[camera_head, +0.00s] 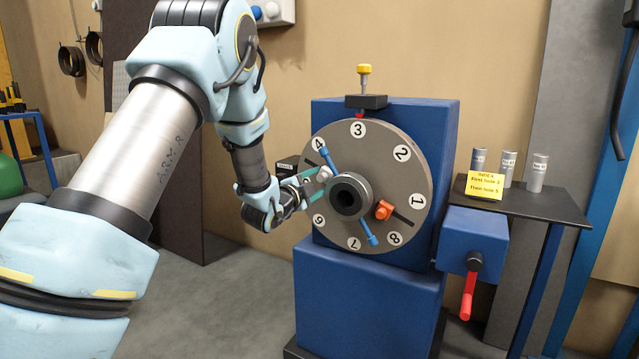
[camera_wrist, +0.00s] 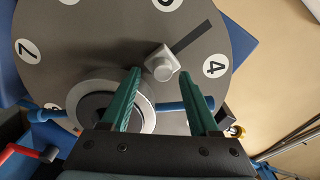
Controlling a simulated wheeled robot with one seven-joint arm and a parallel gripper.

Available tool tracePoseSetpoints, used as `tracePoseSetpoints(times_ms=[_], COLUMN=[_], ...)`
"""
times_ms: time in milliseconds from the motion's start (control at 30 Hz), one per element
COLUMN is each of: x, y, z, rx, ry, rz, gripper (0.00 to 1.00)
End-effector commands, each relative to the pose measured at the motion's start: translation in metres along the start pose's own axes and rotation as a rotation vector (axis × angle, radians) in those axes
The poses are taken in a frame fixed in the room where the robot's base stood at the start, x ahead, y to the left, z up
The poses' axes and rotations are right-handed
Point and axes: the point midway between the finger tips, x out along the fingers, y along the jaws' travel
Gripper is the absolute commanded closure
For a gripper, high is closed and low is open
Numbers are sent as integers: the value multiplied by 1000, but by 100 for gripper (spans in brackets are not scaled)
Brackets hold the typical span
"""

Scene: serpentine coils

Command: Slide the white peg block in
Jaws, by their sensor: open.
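The white peg block (camera_wrist: 162,64) sits on a dark radial slot of the round grey dial plate (camera_wrist: 100,40), between the central hub and the rim near label 4. Slot shows on its outer side. In the head view the white block (camera_head: 325,174) is small, left of the hub (camera_head: 350,198). My gripper (camera_wrist: 161,74) is open, its green fingers pointing at the plate with the tips at either side of the block. I cannot tell whether they touch it. My gripper (camera_head: 312,182) also shows left of the dial in the head view.
An orange block (camera_head: 383,209) sits in another slot. A blue rod (camera_head: 370,235) crosses behind the hub. A red-handled crank (camera_head: 467,295) hangs from a blue box at right. A dark side table (camera_head: 535,206) holds several grey cylinders and a yellow note (camera_head: 485,186).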

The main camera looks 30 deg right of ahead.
Motion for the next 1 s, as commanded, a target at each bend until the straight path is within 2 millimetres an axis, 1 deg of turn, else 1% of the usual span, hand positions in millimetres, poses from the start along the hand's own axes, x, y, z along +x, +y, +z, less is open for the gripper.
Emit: tracePoseSetpoints(times_ms=[300, 400, 500, 667, 1000], x=[-62, -78, -88, -95, -94], y=[2, 2, 2, 1, 1], z=[0, 0, 0, 0, 0], rx=[-1, -1, -1, -1, -1], ry=[-1, -1, -1, 0, 0], rz=[2, 2, 3, 2, 2], gripper=[38, 38, 38, 38, 38])
